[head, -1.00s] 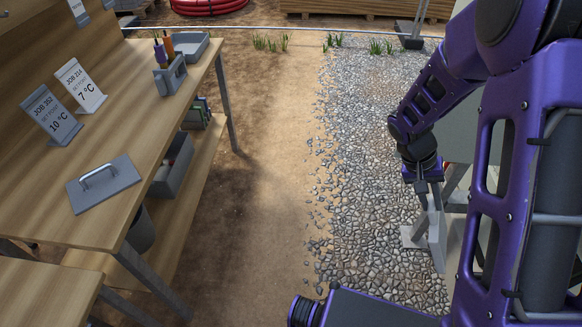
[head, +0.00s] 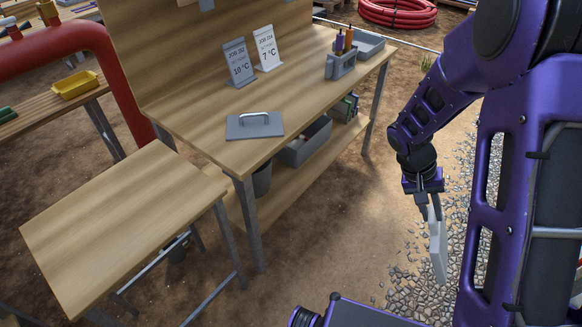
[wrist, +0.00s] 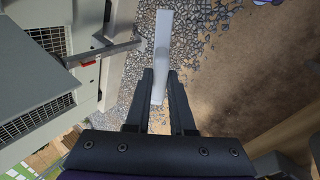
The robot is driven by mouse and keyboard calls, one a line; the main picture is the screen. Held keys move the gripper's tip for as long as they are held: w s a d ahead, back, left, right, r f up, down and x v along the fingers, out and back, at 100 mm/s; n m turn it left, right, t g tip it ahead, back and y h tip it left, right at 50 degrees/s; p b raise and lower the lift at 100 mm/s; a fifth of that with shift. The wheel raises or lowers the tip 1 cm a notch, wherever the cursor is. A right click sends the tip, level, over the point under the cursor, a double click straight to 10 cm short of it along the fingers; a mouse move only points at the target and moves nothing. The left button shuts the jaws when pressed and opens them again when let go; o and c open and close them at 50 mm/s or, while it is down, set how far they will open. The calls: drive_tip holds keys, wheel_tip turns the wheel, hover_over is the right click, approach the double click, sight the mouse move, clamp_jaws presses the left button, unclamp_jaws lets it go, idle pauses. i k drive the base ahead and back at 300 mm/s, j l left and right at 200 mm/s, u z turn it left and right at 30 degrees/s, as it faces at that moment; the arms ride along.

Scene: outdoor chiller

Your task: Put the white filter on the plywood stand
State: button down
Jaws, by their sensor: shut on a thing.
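My gripper (head: 431,208) is shut on the white filter (head: 438,248), a flat pale slab hanging below the fingers over the ground at the right. In the wrist view, the filter (wrist: 163,40) shows edge-on between the fingertips (wrist: 159,76) and extends beyond them. A low wood-topped stand (head: 115,225) with grey metal legs, likely the plywood stand, is at the lower left in the head view. Its top is bare. My gripper is well to the right of it, with open ground between.
A taller workbench (head: 205,128) stands behind the stand, carrying a grey plate with a handle (head: 255,126), two job signs (head: 240,64) and a grey tool caddy (head: 341,64). A red pipe (head: 95,50) runs behind. In the wrist view, a grey chiller unit (wrist: 35,75) is at left.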

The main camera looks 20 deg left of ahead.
sight(148, 221)
drive_tip(key=u, duration=1.15)
